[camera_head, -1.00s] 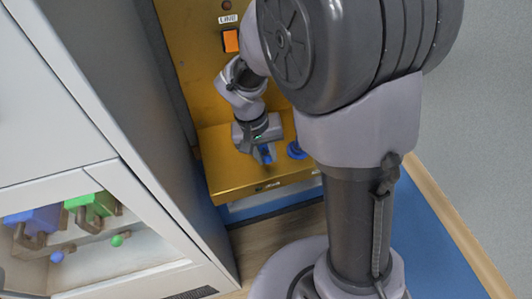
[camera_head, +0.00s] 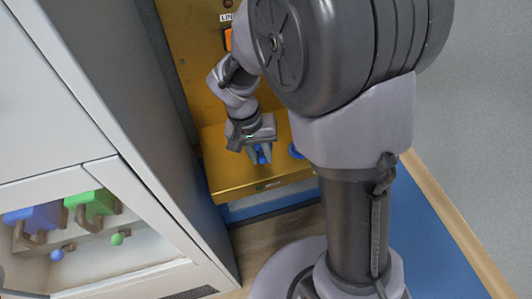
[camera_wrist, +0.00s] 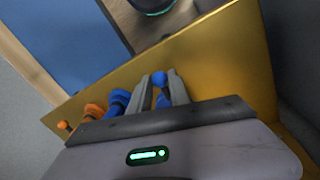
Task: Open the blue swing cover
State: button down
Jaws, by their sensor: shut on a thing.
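A blue piece with a round end (camera_wrist: 160,79), which looks like part of the blue swing cover, sits on the gold console. It also shows in the head view (camera_head: 262,156), small and partly hidden. My gripper (camera_wrist: 162,84) is shut on it, one grey finger on each side. In the head view my gripper (camera_head: 260,157) points down at the console top. The rest of the cover is hidden behind the fingers and gripper body, so its angle is hard to tell.
The gold console (camera_head: 225,178) has another blue knob (camera_head: 295,151) to the right of my gripper. Orange knobs (camera_wrist: 95,110) show in the wrist view. A grey cabinet (camera_head: 130,120) stands close on the left, with blue (camera_head: 35,218) and green (camera_head: 91,205) blocks inside.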

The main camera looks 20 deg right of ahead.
jog(key=a+m, duration=0.1)
jog(key=w+a+m, duration=0.1)
jog(key=a, duration=0.1)
jog(key=shift+a+m, duration=0.25)
jog(key=shift+m, duration=0.15)
jog(key=shift+w+a+m+g+b, duration=0.2)
jog(key=shift+w+a+m, duration=0.1)
jog(key=shift+a+m, duration=0.25)
jog(key=shift+w+a+m+g+b, duration=0.1)
jog(key=shift+w+a+m+g, duration=0.15)
jog(key=shift+a+m, duration=0.3)
jog(key=c, duration=1.2)
grip_release()
jog(key=shift+c, duration=0.2)
